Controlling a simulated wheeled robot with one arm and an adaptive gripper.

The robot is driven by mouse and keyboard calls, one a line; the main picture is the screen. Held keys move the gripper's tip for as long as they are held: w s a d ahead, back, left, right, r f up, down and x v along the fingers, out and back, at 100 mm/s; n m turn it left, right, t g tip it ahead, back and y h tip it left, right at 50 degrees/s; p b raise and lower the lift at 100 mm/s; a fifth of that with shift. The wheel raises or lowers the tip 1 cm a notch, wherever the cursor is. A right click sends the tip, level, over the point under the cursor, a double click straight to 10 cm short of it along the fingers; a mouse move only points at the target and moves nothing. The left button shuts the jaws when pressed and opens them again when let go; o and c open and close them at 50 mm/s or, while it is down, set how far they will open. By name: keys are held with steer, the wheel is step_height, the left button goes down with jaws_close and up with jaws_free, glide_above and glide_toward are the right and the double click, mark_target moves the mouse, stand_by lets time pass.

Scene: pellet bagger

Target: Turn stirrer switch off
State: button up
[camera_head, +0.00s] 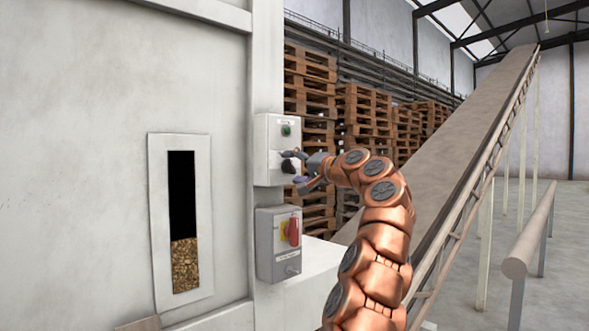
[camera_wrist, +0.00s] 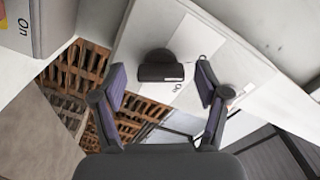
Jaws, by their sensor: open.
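A pale control box (camera_head: 269,148) on the machine wall has a green button (camera_head: 286,131) near its top and a black rotary knob (camera_head: 288,166) lower down. My gripper (camera_head: 298,170) is at the box front, its fingers above and below the knob. In the wrist view the black knob (camera_wrist: 160,68) sits between the tips of my open gripper (camera_wrist: 160,82), with a gap on each side. A pale mark shows on the knob's handle.
A grey box (camera_head: 264,245) with a red rotary handle (camera_head: 293,232) on yellow hangs just below. A sight window (camera_head: 183,278) with pellets is at left. Wooden pallets (camera_head: 310,64) stand behind, and an inclined conveyor (camera_head: 470,115) rises at right.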

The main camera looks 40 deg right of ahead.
steer(key=shift+s, duration=0.1)
steer(key=shift+s+a+r, duration=0.1)
steer(key=shift+s+r, duration=0.05)
steer(key=shift+s, duration=0.5)
steer(key=s, duration=1)
steer(key=shift+s, duration=0.25)
stand_by(0.7)
